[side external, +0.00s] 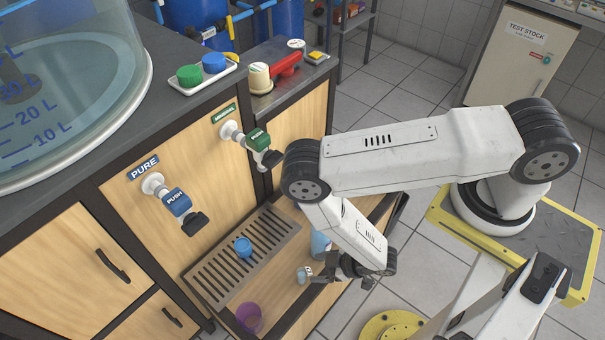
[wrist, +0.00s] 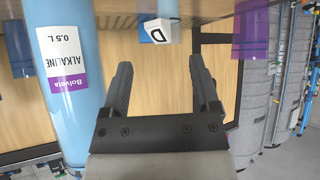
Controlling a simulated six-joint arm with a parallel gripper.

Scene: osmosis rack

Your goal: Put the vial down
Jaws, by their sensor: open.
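The vial (side external: 304,274) is small and light blue with a white label. It stands on the wooden shelf of the cabinet. In the wrist view, which is upside down, the vial's label (wrist: 156,32) reads "D". My gripper (side external: 318,274) is beside the vial, on its right in the side view. In the wrist view my gripper (wrist: 160,70) has its two fingers wide apart with nothing between them. The vial shows just beyond the fingertips, apart from them.
A blue bottle (side external: 319,243), labelled alkaline in the wrist view (wrist: 70,75), stands close to my gripper. A purple cup (side external: 249,317) stands at the shelf's front left. A blue cup (side external: 243,247) is on the slotted drip tray (side external: 213,285) below the taps.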

